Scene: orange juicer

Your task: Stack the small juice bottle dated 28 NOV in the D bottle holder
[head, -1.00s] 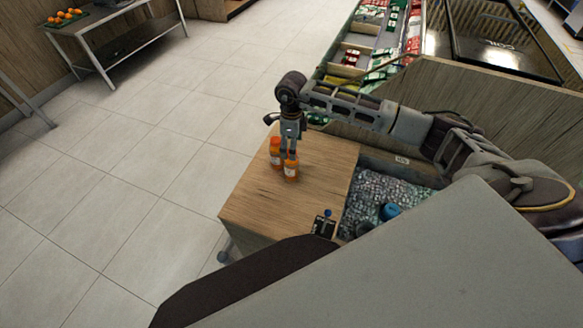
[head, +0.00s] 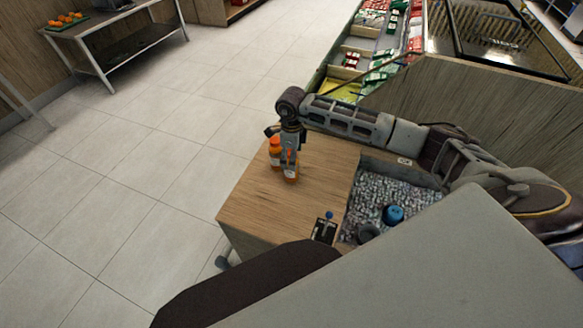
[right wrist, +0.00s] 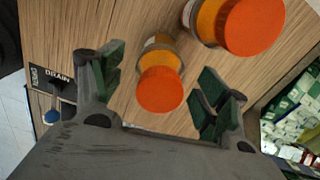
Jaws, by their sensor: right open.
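Two small orange juice bottles with orange caps stand upright on a wooden counter (head: 245,205). The nearer bottle (head: 291,174) is below my right gripper (head: 289,158), and the farther bottle (head: 275,148) is just left of it. In the right wrist view, the nearer bottle (right wrist: 160,82) is between the open fingers of my right gripper (right wrist: 157,95), apart from both. The other bottle (right wrist: 238,25) is beyond it to the upper right. The date labels are too small to read. No D bottle holder can be made out. My left gripper is not in view.
A bin of grey crushed material (head: 375,192) with a blue object (head: 393,214) lies right of the counter. Stocked shelves (head: 375,50) stand behind; open floor (head: 120,160) is at left.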

